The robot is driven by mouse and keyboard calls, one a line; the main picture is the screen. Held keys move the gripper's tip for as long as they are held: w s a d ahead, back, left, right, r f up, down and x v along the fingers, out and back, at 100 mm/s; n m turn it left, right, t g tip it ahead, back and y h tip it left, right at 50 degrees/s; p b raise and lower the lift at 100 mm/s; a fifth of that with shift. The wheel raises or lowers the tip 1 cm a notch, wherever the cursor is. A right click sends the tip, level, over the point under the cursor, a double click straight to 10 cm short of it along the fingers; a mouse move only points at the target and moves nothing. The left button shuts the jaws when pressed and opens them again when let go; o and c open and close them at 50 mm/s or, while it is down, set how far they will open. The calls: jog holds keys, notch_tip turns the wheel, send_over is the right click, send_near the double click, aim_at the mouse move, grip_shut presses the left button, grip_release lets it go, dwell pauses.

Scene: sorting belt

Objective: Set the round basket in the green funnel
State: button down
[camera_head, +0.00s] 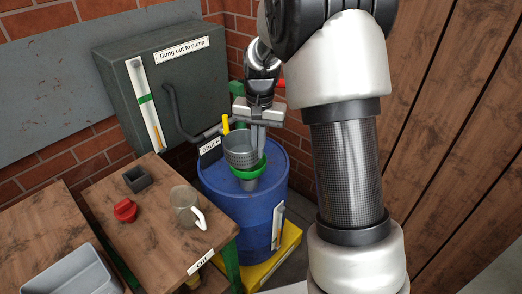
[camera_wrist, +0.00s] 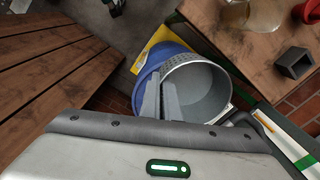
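The round grey basket (camera_head: 239,152) has a perforated wall and is upright at the green funnel (camera_head: 249,173) above the blue drum. The funnel's green rim shows around the basket's lower part; I cannot tell whether the basket rests in it or hovers just above. My gripper (camera_head: 260,141) points down at the basket's right rim. In the wrist view, my fingers (camera_wrist: 160,102) are close together at the basket's near wall, one inside and one outside, pinching the rim. The open, empty-looking basket (camera_wrist: 208,88) hides the funnel there.
The blue drum (camera_head: 245,206) stands on a yellow base (camera_head: 284,258). Left of it, a wooden table (camera_head: 160,235) holds a clear mug (camera_head: 187,207), a red cap (camera_head: 125,210) and a dark square box (camera_head: 137,179). A grey cabinet (camera_head: 190,85) with a hose stands behind.

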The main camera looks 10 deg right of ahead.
jog(key=w+m, duration=0.1)
jog(key=w+m+p, duration=0.1)
jog(key=w+m, duration=0.1)
jog(key=w+f+m+p, duration=0.1)
jog(key=shift+w+d+f+m, duration=0.1)
jog(key=shift+w+d+m, duration=0.15)
jog(key=shift+d+m, duration=0.05)
jog(key=shift+m, duration=0.7)
jog(key=shift+w+f+b, duration=0.2)
jog(key=shift+f+b, duration=0.3)
jog(key=shift+f, duration=0.45)
jog(key=shift+w+f+b, duration=0.2)
jog(key=shift+f+b, duration=0.25)
jog(key=shift+f, duration=0.55)
jog(key=shift+w+f+b, duration=0.2)
jog(key=shift+f+b, duration=0.3)
jog(key=shift+f, duration=0.45)
jog(key=shift+f, duration=0.15)
jog(key=shift+f+b, duration=0.5)
jog(key=shift+f, duration=0.35)
jog(key=shift+f, duration=0.15)
jog(key=shift+f+b, duration=0.4)
jog(key=shift+f, duration=0.15)
jog(key=shift+f, duration=0.2)
